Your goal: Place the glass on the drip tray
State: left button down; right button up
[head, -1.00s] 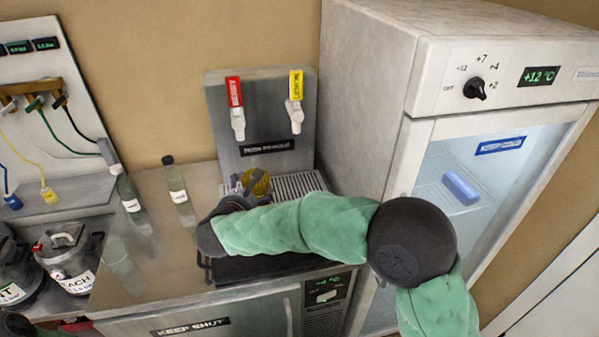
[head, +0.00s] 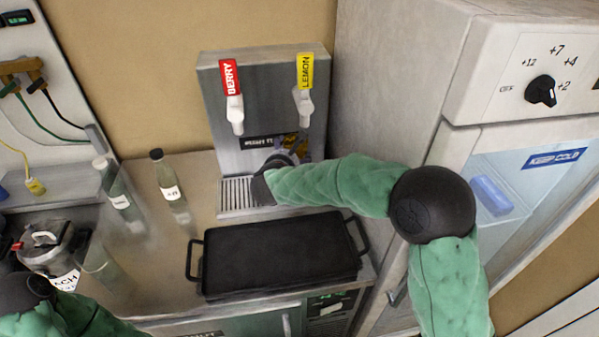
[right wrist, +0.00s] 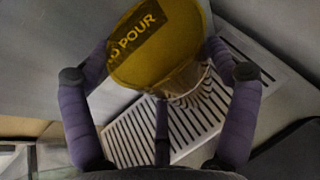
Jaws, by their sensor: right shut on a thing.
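The glass (right wrist: 160,62) shows in the right wrist view as a yellow, rounded shape with a dark band reading "D POUR" and a clearer part below. My right gripper (right wrist: 222,58) has its purple fingers on both sides of it and is shut on it. In the head view my right gripper (head: 283,163) is in front of the dispenser, above the slatted drip tray (head: 236,194), and mostly hides the glass. The tray's slats (right wrist: 130,135) show beneath and beside the glass. I cannot tell whether the glass touches them. My left gripper is out of view.
A black handled tray (head: 280,250) lies in front. Two bottles (head: 117,190) (head: 170,185) stand left. A fridge (head: 385,100) bounds the right.

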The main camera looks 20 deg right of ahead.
jog(key=d+f, duration=0.1)
jog(key=w+d+f+b, duration=0.1)
jog(key=f, duration=0.1)
jog(key=d+f, duration=0.1)
jog(key=f, duration=0.1)
jog(key=shift+w+d+b, duration=0.2)
jog(key=shift+w+b, duration=0.05)
jog(key=shift+b, duration=0.05)
notch_tip(320, 180, down, 3)
jog(key=shift+w+d+f+b, duration=0.1)
jog(key=shift+d+b, duration=0.05)
jog(key=shift+b, duration=0.7)
jog(key=shift+f, duration=0.1)
jog(key=o, duration=1.4)
